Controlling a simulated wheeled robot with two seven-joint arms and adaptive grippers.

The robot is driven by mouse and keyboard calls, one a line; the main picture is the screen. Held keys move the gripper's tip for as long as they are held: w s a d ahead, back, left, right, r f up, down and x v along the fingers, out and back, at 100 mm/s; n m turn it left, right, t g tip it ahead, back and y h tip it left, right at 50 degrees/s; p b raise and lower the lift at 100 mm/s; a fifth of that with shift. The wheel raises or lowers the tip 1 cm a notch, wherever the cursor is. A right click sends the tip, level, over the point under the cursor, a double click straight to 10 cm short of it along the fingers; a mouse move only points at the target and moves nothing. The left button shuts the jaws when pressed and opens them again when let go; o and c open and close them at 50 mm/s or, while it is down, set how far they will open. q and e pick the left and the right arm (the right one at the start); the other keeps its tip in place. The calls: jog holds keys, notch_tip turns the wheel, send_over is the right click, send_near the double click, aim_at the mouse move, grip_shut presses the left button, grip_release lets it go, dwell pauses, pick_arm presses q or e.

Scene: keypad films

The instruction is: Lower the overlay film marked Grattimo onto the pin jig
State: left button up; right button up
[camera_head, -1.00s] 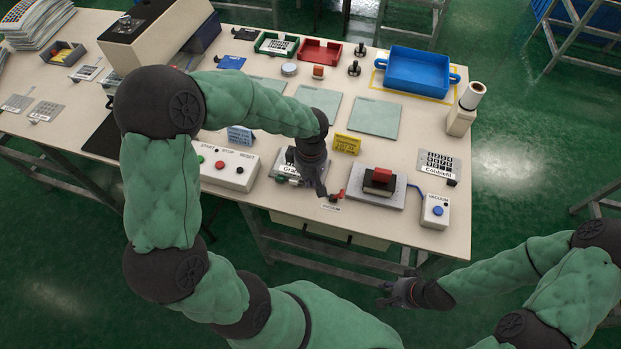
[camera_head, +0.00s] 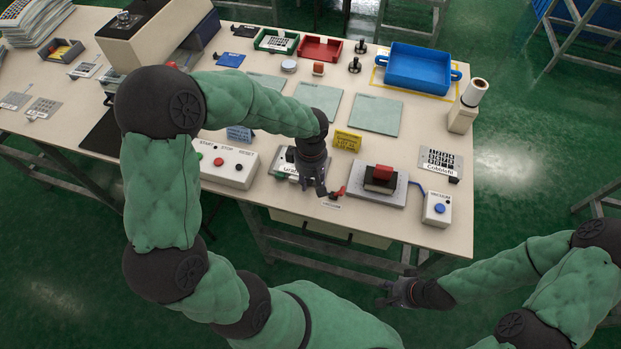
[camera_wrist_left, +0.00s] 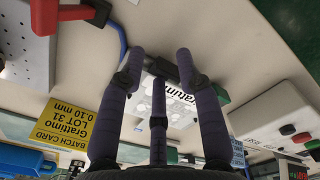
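The overlay film marked Grattimo (camera_head: 283,168) lies near the table's front edge, partly hidden by my left gripper (camera_head: 318,188). In the left wrist view the white film (camera_wrist_left: 181,103) shows a printed pattern, its name and a dark piece at its edge. My left gripper (camera_wrist_left: 160,60) is above it with fingers spread apart and nothing clearly held. A grey plate with holes (camera_head: 397,199), apparently the pin jig, stands to the right, bearing a red-topped black block (camera_head: 381,178). My right gripper (camera_head: 397,293) hangs off the table's front; its fingers are too small to judge.
A red vacuum lever (camera_head: 337,194) sits between film and plate. A button box (camera_head: 228,163) is left, a vacuum box (camera_head: 437,209) right. A yellow batch card (camera_head: 347,141) stands behind. Another film (camera_head: 439,160) lies right. Green sheets (camera_head: 373,116) and trays are further back.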

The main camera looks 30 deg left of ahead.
pick_arm(q)
notch_tip(320, 180, up, 12)
dwell(0.7)
dwell(0.5)
